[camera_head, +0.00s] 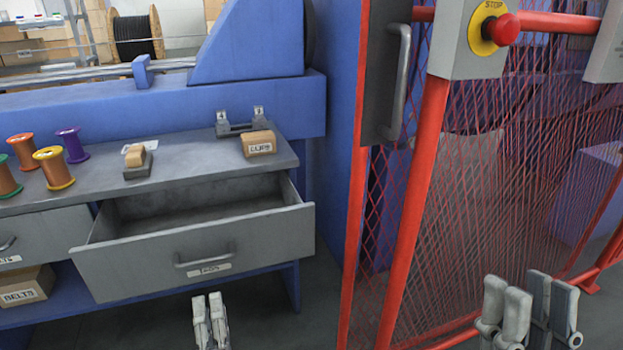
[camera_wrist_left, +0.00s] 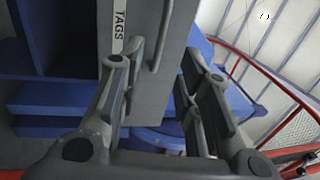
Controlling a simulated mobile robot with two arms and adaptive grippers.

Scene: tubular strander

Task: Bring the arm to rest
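My left gripper (camera_head: 208,300) is at the bottom of the head view, in front of and below the handle of an open grey drawer (camera_head: 130,273). In the left wrist view, its fingers (camera_wrist_left: 160,58) are spread with nothing between their pads. The drawer front (camera_wrist_left: 142,95) with its "TAGS" label and handle (camera_wrist_left: 161,36) shows beyond the fingers, apart from them as far as I can tell. My right gripper (camera_head: 528,308) is at the lower right of the head view, before the red mesh fence, its fingers apart and empty.
The drawer sticks out from the bench (camera_head: 200,165), its visible interior empty. Several wire spools, a stamp-like block (camera_head: 137,162) and a "CLIPS" box (camera_head: 259,143) stand on top. The red fence (camera_head: 408,230) with a stop button (camera_head: 505,28) stands at right.

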